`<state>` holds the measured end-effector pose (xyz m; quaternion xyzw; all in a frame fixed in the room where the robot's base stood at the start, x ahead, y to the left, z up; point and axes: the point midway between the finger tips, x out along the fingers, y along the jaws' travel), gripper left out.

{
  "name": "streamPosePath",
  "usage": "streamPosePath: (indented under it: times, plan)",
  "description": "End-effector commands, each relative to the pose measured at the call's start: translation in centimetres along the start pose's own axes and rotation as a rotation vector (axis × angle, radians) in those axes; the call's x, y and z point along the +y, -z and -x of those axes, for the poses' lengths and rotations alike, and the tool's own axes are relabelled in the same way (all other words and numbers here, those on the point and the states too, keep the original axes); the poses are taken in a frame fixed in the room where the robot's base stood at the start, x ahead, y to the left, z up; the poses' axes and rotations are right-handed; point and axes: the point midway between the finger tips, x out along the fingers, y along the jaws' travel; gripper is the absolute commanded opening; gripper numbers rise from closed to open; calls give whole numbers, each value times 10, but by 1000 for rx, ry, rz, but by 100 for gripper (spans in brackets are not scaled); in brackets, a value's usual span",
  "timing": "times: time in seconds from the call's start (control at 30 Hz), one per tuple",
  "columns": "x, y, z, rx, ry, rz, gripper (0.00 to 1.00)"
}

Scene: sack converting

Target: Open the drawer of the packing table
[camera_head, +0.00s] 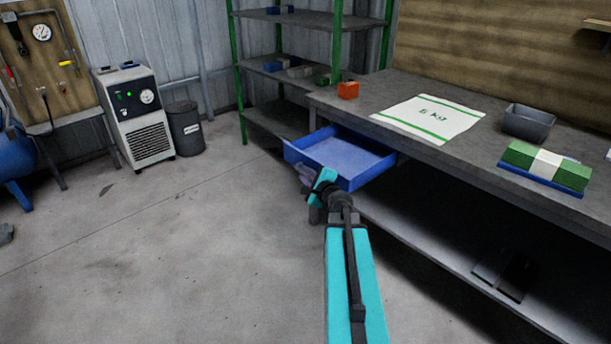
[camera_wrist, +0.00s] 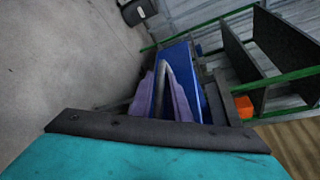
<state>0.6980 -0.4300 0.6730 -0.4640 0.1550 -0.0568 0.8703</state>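The packing table (camera_head: 390,92) stands on the right in the head view. Its blue drawer (camera_head: 345,155) is pulled well out from under the left end of the tabletop, and its inside looks empty. My gripper (camera_head: 306,180) is at the drawer's front face. In the wrist view, its two lilac fingers lie on either side of the grey bar handle (camera_wrist: 163,78) and appear shut on it. The blue drawer front (camera_wrist: 182,55) is just beyond the fingers. In the head view the handle is mostly hidden by my gripper.
On the tabletop are an orange block (camera_head: 348,90), a flat sack (camera_head: 430,117), a grey bin (camera_head: 528,122) and a blue tray (camera_head: 540,180) with bundles. A green-posted shelf (camera_head: 285,70) stands behind the drawer.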

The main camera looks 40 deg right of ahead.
Motion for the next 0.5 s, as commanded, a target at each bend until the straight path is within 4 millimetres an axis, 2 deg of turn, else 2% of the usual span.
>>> streamPosePath:
  times: [0.5]
  plan:
    - [0, -1, 6, -1, 1, 0, 17]
